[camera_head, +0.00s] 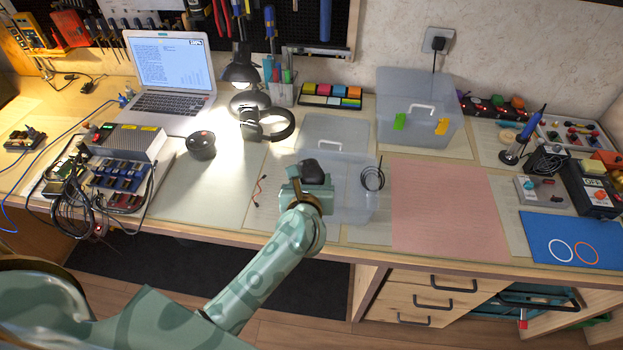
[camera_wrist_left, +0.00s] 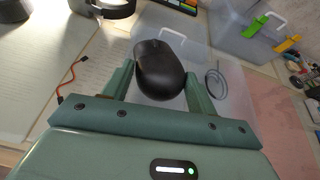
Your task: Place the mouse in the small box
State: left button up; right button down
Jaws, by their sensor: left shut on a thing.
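My left gripper (camera_head: 307,186) is shut on the black mouse (camera_head: 312,170). In the left wrist view the mouse (camera_wrist_left: 158,68) sits between the two green fingers, tilted, and appears raised above the box. The gripper and mouse hide the box's left part. A black cable coil (camera_head: 372,178) shows at its right side. My right gripper is not in view.
A larger clear box (camera_head: 417,112) with yellow and green clips stands behind to the right. Black headphones (camera_head: 267,125) and a dark round container (camera_head: 201,145) are to the left. A red and black wire (camera_head: 257,189) lies close left. The pink mat (camera_head: 448,212) is clear.

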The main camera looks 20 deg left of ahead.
pick_arm(q)
jog(key=o, duration=1)
jog(key=shift+r, duration=0.2)
jog(key=shift+r+p, duration=0.55)
jog(key=shift+p, duration=0.1)
jog(key=shift+p+v, duration=0.95)
jog(key=shift+v, duration=5.05)
jog(key=shift+f, duration=0.15)
